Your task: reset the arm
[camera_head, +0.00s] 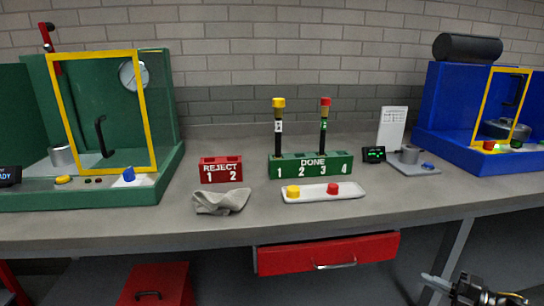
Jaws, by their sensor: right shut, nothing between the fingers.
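My right gripper (470,291) shows at the bottom right corner, low in front of the bench and below its top. It is shut with nothing in it and touches nothing that I can see. Much of my right arm is cut off by the picture's edge. My left gripper is not in view.
The grey bench (225,220) carries a green machine (165,165), a red REJECT rack (221,170), a green DONE rack (345,162) with two tubes, a white tray (312,194), a grey cloth (220,202) and a blue machine (445,100). A red drawer (290,259) sits below.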

